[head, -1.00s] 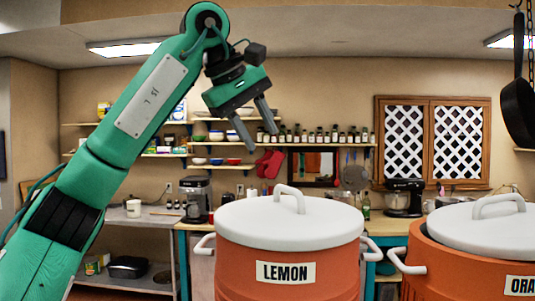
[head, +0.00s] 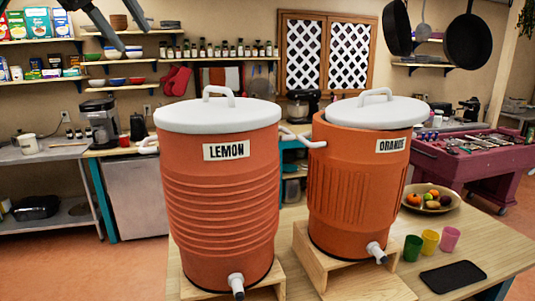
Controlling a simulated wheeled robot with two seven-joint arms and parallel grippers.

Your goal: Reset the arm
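My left gripper (head: 98,24) shows only in part at the top left edge of the head view. Its two dark fingers point down and stand apart with nothing between them. The rest of the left arm is out of the picture. My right gripper and arm are not in view.
Two orange drink coolers with white lids, labelled LEMON (head: 222,205) and ORANGE (head: 352,185), stand on wooden stands on a table (head: 455,225). A fruit bowl (head: 430,208), three coloured cups (head: 430,242) and a black tablet-like slab (head: 453,277) are to their right. Pans (head: 467,40) hang above.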

